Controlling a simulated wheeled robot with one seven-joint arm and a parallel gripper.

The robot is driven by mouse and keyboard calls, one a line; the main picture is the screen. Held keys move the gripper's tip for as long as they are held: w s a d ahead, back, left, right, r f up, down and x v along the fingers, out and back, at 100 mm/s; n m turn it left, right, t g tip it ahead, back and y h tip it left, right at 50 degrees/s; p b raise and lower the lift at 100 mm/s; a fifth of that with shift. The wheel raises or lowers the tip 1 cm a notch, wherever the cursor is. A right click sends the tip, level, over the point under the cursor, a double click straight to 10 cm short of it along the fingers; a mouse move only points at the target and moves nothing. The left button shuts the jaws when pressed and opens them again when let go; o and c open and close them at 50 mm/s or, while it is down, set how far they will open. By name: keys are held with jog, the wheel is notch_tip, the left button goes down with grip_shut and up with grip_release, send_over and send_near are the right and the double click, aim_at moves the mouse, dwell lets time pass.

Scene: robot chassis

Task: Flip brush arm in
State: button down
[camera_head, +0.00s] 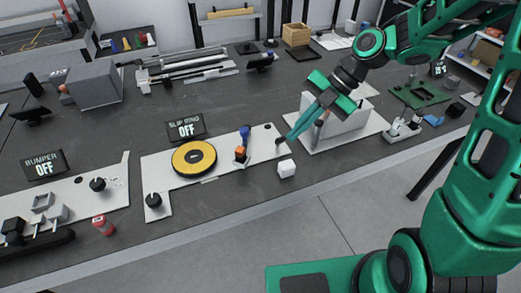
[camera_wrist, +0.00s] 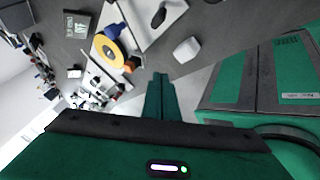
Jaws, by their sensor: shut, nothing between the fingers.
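The slip ring (camera_head: 194,158) is a yellow disc with a dark rim on a pale plate (camera_head: 222,175). The brush arm (camera_head: 241,155), with an orange block and a blue end, stands just right of the disc, with a visible gap between them. In the wrist view its orange part (camera_wrist: 132,63) shows beside the slip ring (camera_wrist: 108,50). My gripper (camera_head: 291,137) is shut and empty, pointing down near the plate's right end, right of the brush arm. Its closed green fingers also show in the wrist view (camera_wrist: 160,76).
A display (camera_head: 186,128) behind the ring reads "SLIP RING OFF". A white cube (camera_head: 286,168) lies at the plate's front right. Black knobs stand at the plate's left (camera_head: 153,200) and right (camera_head: 279,141) ends. A grey box-like fixture (camera_head: 335,128) stands beside my gripper.

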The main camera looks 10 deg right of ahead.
jog(key=x, duration=1)
jog(key=a, duration=0.1)
jog(key=w+a, duration=0.1)
jog(key=shift+w+a, duration=0.25)
jog(key=shift+a, duration=0.1)
jog(key=shift+w+a, duration=0.25)
jog(key=shift+a, duration=0.2)
